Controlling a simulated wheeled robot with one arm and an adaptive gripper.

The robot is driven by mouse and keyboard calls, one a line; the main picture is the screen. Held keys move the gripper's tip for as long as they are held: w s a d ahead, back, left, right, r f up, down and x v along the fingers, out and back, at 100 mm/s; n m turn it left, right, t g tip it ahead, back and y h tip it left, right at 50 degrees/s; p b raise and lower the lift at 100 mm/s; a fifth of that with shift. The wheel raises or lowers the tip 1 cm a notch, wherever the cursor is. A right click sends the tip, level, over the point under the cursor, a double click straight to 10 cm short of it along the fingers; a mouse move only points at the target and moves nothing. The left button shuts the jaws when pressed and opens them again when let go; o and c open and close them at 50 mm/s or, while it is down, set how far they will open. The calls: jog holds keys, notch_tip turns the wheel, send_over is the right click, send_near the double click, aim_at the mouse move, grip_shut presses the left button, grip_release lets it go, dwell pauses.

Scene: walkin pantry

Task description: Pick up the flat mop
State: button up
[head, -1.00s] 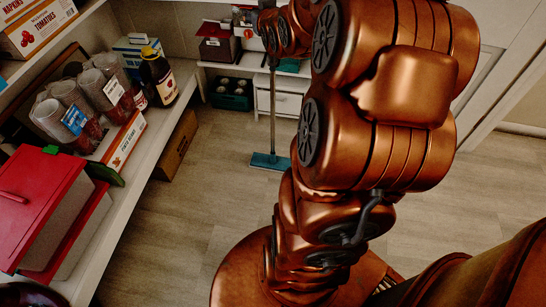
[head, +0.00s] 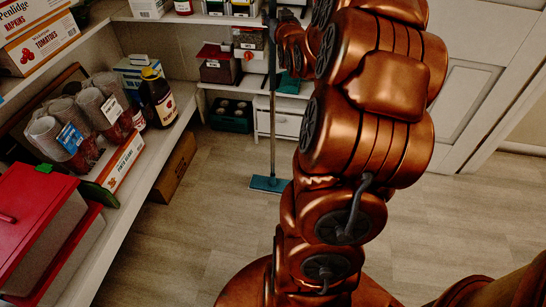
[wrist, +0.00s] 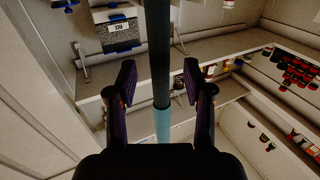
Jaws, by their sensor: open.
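The flat mop stands upright on the floor in the head view, with a teal flat head (head: 270,184) and a long thin pole (head: 272,130) rising in front of the back shelves. In the wrist view its handle (wrist: 158,45) runs down the middle, dark above and light teal below. My gripper (wrist: 158,82) is open, with one dark finger on each side of the handle and gaps showing between. In the head view my arm covers the right of the scene, and my gripper is hard to make out near the top of the pole.
A shelf (head: 130,205) along the left holds a red-lidded box (head: 35,215), stacked cups (head: 75,125) and a dark bottle (head: 157,98). The floor (head: 200,240) around the mop head is clear. A white door stands at right.

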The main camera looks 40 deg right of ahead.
aim_at(274, 11)
jog(key=shift+x, duration=1.95)
jog(key=shift+r, duration=0.1)
grip_shut()
